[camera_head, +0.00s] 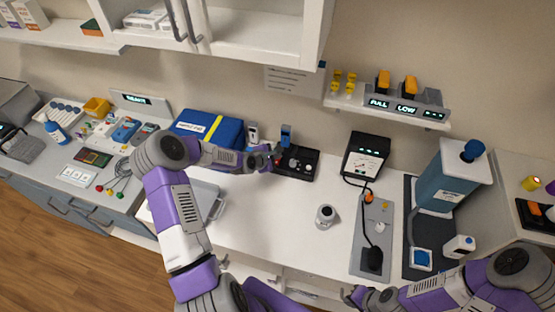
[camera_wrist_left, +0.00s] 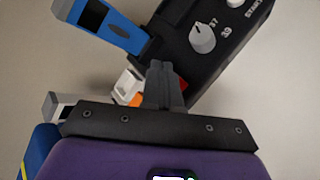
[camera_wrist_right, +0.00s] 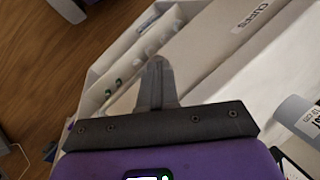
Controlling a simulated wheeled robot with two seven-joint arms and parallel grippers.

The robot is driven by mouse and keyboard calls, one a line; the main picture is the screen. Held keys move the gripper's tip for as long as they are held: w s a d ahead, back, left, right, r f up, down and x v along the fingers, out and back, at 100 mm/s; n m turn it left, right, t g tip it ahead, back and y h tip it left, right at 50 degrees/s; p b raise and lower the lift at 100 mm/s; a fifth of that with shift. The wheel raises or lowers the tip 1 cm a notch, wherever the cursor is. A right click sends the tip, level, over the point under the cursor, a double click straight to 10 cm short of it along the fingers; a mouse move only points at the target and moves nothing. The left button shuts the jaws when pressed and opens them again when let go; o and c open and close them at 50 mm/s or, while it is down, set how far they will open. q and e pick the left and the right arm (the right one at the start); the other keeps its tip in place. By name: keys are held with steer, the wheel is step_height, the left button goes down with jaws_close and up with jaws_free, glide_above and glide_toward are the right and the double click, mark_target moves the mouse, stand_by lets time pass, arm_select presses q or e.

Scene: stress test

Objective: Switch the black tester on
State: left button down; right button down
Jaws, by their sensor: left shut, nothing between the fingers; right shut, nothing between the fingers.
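A black box with white knobs (camera_head: 299,163) stands at the back of the white bench; it also shows in the left wrist view (camera_wrist_left: 225,62), with numbers by one knob. A black-cased meter with a pale dial (camera_head: 366,156) stands further right. I cannot tell for certain which one is the black tester. My left gripper (camera_head: 272,158) is at the left end of the black box, shut and empty. In the left wrist view its fingers (camera_wrist_left: 163,80) partly hide a red part; contact is unclear. My right gripper (camera_head: 348,294) is shut and empty at the bench's front edge; its fingers show in its wrist view (camera_wrist_right: 156,75).
A blue handheld device (camera_wrist_left: 108,28) stands against the black box. A blue case (camera_head: 208,128) lies left of it. A small grey-white round object (camera_head: 326,215) is on the bench. A shelf (camera_head: 385,113) with orange-topped items hangs above. An open compartment (camera_wrist_right: 125,75) shows near my right gripper.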

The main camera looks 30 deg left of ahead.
stand_by(0.4)
arm_select(q)
steer(key=shift+w+f+b, duration=0.1)
steer(key=shift+f+b, duration=0.35)
steer(key=shift+f, duration=0.15)
stand_by(0.6)
steer(key=shift+r, duration=0.55)
steer(key=shift+s+d+r+p, duration=0.1)
steer(key=shift+s+r+p, duration=0.15)
steer(key=shift+r+p, duration=0.9)
steer(key=shift+s+r+p, duration=0.2)
steer(key=shift+r+p, duration=0.5)
steer(key=shift+r, duration=0.7)
steer(key=shift+f, duration=0.1)
